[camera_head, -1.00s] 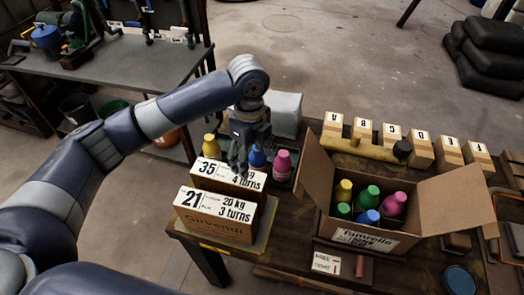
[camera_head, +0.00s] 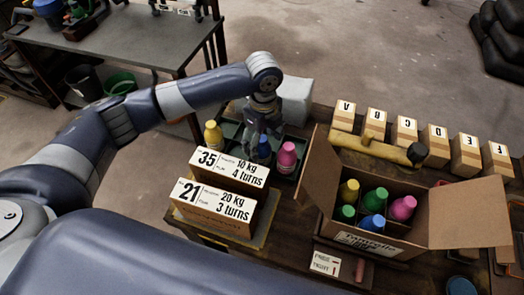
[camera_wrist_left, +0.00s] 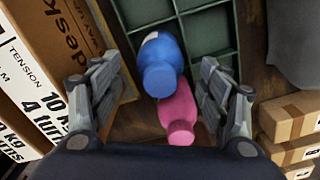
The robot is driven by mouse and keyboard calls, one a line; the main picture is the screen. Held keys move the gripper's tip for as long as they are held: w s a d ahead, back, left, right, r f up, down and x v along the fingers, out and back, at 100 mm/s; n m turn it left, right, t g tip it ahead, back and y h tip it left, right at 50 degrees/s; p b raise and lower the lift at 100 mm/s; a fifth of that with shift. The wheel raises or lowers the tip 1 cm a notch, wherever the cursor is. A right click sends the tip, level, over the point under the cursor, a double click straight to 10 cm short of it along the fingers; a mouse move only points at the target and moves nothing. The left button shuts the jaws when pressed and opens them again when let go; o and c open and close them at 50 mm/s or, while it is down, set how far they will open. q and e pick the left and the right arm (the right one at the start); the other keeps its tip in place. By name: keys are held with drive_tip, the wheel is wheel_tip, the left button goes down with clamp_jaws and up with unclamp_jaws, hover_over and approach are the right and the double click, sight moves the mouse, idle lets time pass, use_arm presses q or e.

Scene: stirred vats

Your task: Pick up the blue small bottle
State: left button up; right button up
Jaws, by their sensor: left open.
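A blue small bottle (camera_head: 263,149) stands in a green divided tray (camera_head: 232,129) behind the two labelled boxes, between a yellow bottle and a pink bottle. My left gripper (camera_head: 262,132) is above it, pointing down, and partly hides it. In the left wrist view the blue bottle (camera_wrist_left: 160,66) lies between the two open fingers (camera_wrist_left: 160,100), with gaps on both sides. The pink bottle (camera_wrist_left: 179,115) also shows between the fingers there, beside the blue one. Another blue bottle (camera_head: 372,224) stands in the open cardboard box. My right gripper is not in view.
Boxes marked 35 (camera_head: 229,172) and 21 (camera_head: 213,208) stand just in front of the tray. The open cardboard box (camera_head: 358,242) holds several bottles. A row of lettered small boxes (camera_head: 405,130) lines the back right. A yellow bottle (camera_head: 213,136) and pink bottle (camera_head: 286,157) flank the blue one.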

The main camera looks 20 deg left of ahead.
sight(262, 149)
use_arm(q)
drive_tip(key=f, duration=0.3)
drive_tip(key=shift+a+f, duration=0.25)
drive_tip(key=shift+f, duration=0.35)
drive_tip(key=shift+c, duration=1.1)
drive_tip(key=shift+r, duration=0.1)
drive_tip(key=c, duration=1.1)
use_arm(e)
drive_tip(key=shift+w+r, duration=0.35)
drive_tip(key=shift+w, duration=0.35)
use_arm(q)
drive_tip(key=shift+w, duration=0.1)
drive_tip(key=shift+c, duration=0.2)
